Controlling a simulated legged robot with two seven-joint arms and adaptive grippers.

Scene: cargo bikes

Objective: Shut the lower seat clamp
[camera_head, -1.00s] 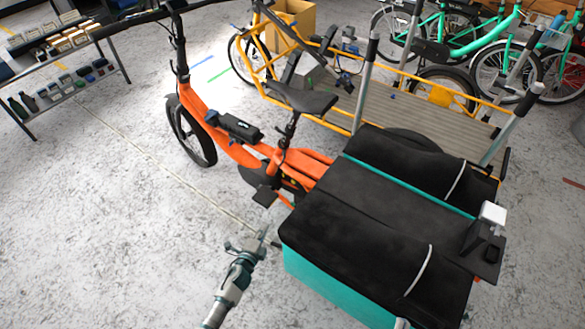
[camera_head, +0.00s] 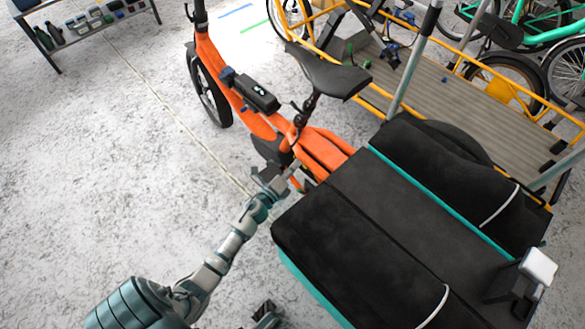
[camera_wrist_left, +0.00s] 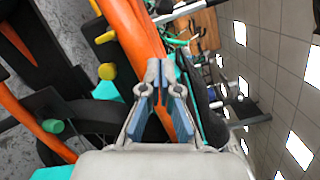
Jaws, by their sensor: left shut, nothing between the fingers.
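The orange cargo bike (camera_head: 318,150) stands in the middle of the head view, with its black saddle (camera_head: 325,72) on a dark seat post (camera_head: 308,103). The lower seat clamp (camera_head: 299,120) is a small dark part low on this post; I cannot tell if its lever is open or shut. My left gripper (camera_head: 277,178) is below and in front of the post, beside the orange frame, apart from the clamp. In the left wrist view my left gripper (camera_wrist_left: 158,75) has its fingertips together and empty, with an orange tube behind.
Black bags (camera_head: 350,250) with teal edges cover the bike's rear, right of my left arm. A yellow-framed cargo bike with a wooden deck (camera_head: 440,85) stands behind. Yellow knobs (camera_wrist_left: 106,71) show in the left wrist view.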

